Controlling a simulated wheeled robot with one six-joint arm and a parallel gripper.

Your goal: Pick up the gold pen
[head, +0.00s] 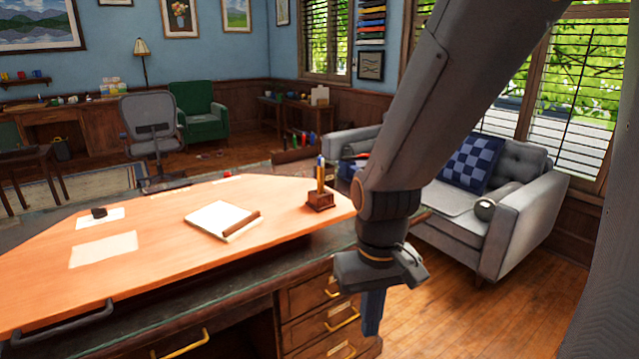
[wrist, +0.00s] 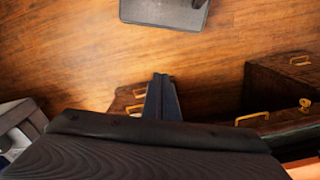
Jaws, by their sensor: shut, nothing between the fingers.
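A gold pen (head: 320,177) stands upright in a small brown wooden holder (head: 320,203) near the desk's right corner in the head view. A darker, bluish pen seems to stand close against it, and the two are hard to tell apart. My gripper (head: 372,325) hangs pointing down, just off the right end of the desk, right of the holder and lower in the picture. Its blue fingers are together and empty. The wrist view also shows the closed fingers (wrist: 161,85) over the floor and drawers. The pen and holder are not in the wrist view.
The desk (head: 150,250) also bears a notepad (head: 215,218), paper sheets and a small black object (head: 99,212). Its drawers (head: 315,292) have brass handles under the top. A grey sofa (head: 490,215) stands behind my arm. Wooden floor (head: 480,310) lies open at the right.

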